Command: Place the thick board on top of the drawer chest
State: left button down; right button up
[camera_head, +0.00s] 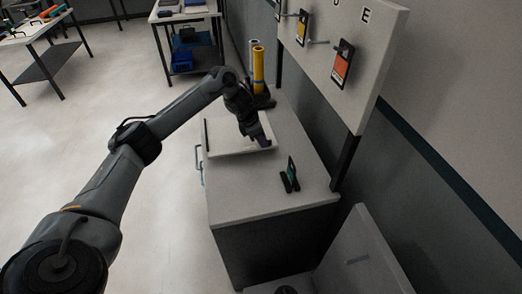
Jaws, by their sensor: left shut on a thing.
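The drawer chest (250,205) has a pale grey top, a dark side facing me and a handle on its left side. A flat white board (228,141) is at the far part of the chest top, with a dark strip along its left edge. I cannot tell whether it rests on the top or is just above it. My left gripper (263,142) reaches down at the board's right end and is shut on it. The fingertips are partly hidden. My right gripper is not in view.
A small dark stand (290,176) is on the chest's right side. Yellow and grey rolls (258,70) stand behind my gripper. A panel with hanging cards (342,64) rises at the right. The chest's near top is clear. Tables (183,13) stand farther back.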

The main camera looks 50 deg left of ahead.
pick_arm(q)
jog(key=shift+w+f, duration=0.1)
jog(key=shift+f, duration=0.6)
jog(key=shift+f+b, duration=0.3)
jog(key=shift+f, duration=1.2)
jog(key=c, duration=1.3)
grip_release()
jog(key=p+v, duration=0.3)
jog(key=v, duration=0.8)
jog(key=shift+a+r, duration=0.1)
jog(key=shift+r, duration=0.05)
jog(key=shift+s+r, duration=0.3)
jog(key=shift+r, duration=0.05)
